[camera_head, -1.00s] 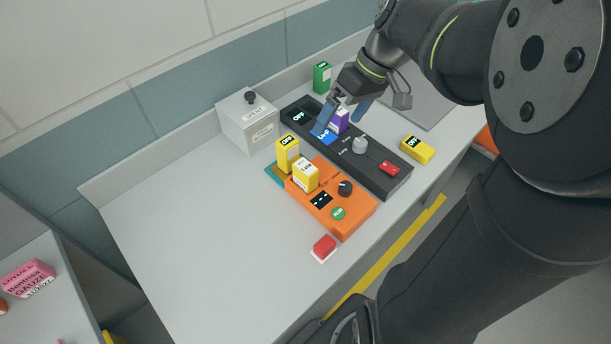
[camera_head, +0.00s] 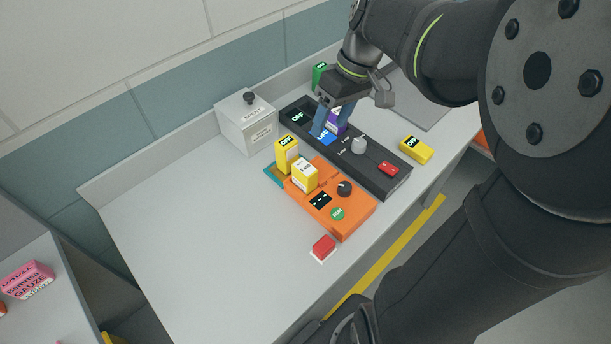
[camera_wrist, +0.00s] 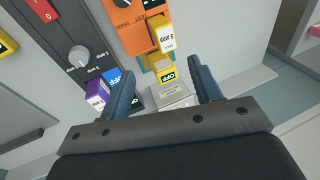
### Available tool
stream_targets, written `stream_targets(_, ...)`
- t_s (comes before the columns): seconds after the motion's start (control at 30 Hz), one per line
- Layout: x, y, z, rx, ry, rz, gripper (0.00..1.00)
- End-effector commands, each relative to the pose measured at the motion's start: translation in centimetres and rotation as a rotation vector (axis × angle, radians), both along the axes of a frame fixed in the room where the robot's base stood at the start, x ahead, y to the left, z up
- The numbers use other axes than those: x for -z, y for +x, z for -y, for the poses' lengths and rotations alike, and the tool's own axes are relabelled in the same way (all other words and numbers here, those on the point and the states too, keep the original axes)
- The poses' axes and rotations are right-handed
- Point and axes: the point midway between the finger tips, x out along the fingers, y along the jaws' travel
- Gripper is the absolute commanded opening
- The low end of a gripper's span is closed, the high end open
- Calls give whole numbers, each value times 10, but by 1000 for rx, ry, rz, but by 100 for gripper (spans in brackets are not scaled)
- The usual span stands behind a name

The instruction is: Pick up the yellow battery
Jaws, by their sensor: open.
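In the head view, one yellow battery (camera_head: 287,155) stands on a teal piece (camera_head: 271,175) at the back of the orange device. A second yellow battery (camera_head: 305,177) stands in the orange device (camera_head: 344,208). A third yellow battery (camera_head: 416,150) lies on the counter at right. My gripper (camera_head: 331,120) is open and empty above the dark device, by the purple battery (camera_head: 337,121). In the wrist view, the first yellow battery (camera_wrist: 165,73) shows between and beyond my open fingers (camera_wrist: 165,82); the purple battery (camera_wrist: 98,92) is just outside the left finger.
The dark device (camera_head: 375,174) has a grey knob and a red switch. A white lidded box (camera_head: 246,127) stands against the back ledge. A green battery (camera_head: 319,77) stands behind the dark device. A red button (camera_head: 323,247) is near the front edge. The counter's left side is clear.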

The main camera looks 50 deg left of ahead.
Motion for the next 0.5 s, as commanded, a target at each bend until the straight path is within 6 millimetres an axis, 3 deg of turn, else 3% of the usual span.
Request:
stream_targets(0.2, -5, -34, -17, -29, -90, 166, 58)
stream_targets(0.5, -6, -50, -26, -27, -116, 275, 58)
